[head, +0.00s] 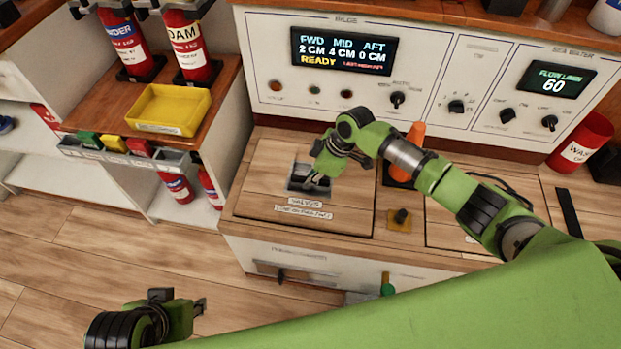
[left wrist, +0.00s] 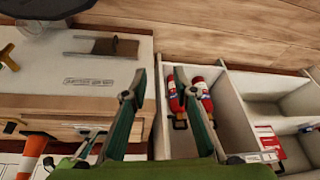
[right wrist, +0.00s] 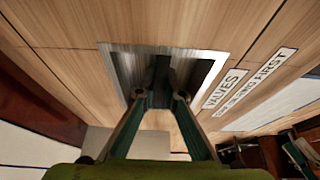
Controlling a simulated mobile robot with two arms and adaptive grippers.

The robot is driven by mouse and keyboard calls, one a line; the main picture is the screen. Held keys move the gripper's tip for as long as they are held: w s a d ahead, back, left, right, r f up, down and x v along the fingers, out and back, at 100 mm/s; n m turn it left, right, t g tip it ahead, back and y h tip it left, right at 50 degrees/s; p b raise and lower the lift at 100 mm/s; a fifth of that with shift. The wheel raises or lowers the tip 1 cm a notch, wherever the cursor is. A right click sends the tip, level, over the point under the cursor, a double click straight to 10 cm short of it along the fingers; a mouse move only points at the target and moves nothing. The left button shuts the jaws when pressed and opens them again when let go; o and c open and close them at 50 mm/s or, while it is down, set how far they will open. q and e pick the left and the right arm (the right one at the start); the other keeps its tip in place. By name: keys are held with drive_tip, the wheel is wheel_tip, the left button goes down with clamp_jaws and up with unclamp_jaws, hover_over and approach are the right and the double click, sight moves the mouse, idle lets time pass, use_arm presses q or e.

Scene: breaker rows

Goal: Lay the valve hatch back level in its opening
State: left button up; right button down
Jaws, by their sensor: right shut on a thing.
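The valve hatch (head: 275,205) is a square wooden panel with a VALVES label, set in the worktop of the low cabinet. It looks about level with the wood around it, though a small tilt is hard to judge. Its metal recessed handle shows in the right wrist view (right wrist: 205,65). My right gripper (head: 318,178) is shut on the handle, with its fingertips down in the recess. My left gripper (head: 200,305) is open and empty, in front of the cabinet and to its left; its fingers stand apart in the left wrist view (left wrist: 158,75).
An orange cone (head: 414,140) and a small yellow plate with a dark knob (head: 401,219) are right of the hatch. The control panel (head: 430,80) rises behind. A yellow tray (head: 170,108) and fire extinguishers (head: 188,48) stand on the left shelf. Open floor lies front left.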

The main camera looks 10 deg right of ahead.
drive_tip(key=shift+w+a+f+b, duration=0.1)
drive_tip(key=shift+f+b, duration=0.25)
drive_tip(key=shift+f, duration=0.1)
drive_tip(key=c, duration=2.1)
unclamp_jaws()
drive_tip(key=shift+s+f, duration=0.2)
drive_tip(key=shift+f, duration=0.05)
use_arm(q)
drive_tip(key=shift+w+d+r+t, duration=0.15)
drive_tip(key=shift+w+t, duration=0.1)
drive_tip(key=shift+w, duration=0.3)
drive_tip(key=shift+w+d+f+t, duration=0.15)
drive_tip(key=shift+w+t, duration=0.1)
drive_tip(key=shift+w, duration=0.25)
use_arm(e)
drive_tip(key=v, duration=1.2)
drive_tip(key=shift+w+r, duration=0.15)
drive_tip(key=shift+r, duration=0.05)
use_arm(q)
drive_tip(key=shift+r, duration=0.1)
